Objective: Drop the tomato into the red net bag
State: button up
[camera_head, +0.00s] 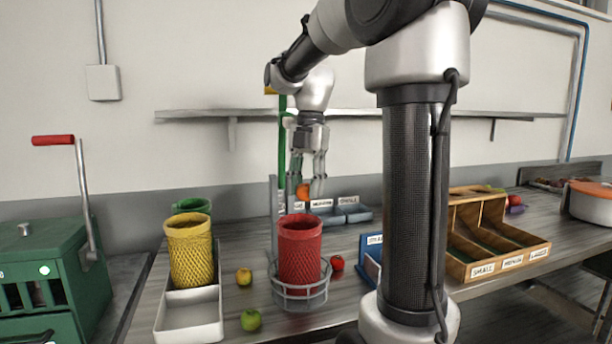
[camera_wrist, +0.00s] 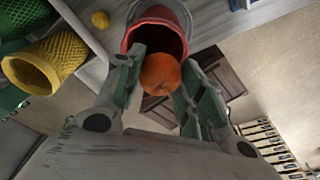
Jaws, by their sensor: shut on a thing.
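The red net bag (camera_head: 300,255) stands upright and open-topped in a grey wire ring holder (camera_head: 302,299) on the bench. My gripper (camera_head: 308,188) points down and is shut on the orange-red tomato (camera_head: 303,192). In the head view the tomato is a little above the bag's rim in the picture, apart from it. In the wrist view, the tomato (camera_wrist: 160,74) sits between the fingers (camera_wrist: 158,85) and overlaps the bag's open mouth (camera_wrist: 158,35). How far it is above the mouth is hard to tell.
A yellow net bag (camera_head: 190,250) stands in a white tray (camera_head: 190,318), with a green one (camera_head: 192,206) behind. Yellow (camera_head: 243,277), green (camera_head: 251,320) and red (camera_head: 337,263) round items lie near the red bag. A wooden sorting box (camera_head: 495,250) stands right.

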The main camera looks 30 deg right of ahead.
jog(key=shift+f, duration=0.9)
jog(key=o, duration=1)
jog(key=r, duration=0.5)
jog(key=d+r, duration=0.1)
jog(key=r, duration=0.1)
jog(key=shift+w+r, duration=0.25)
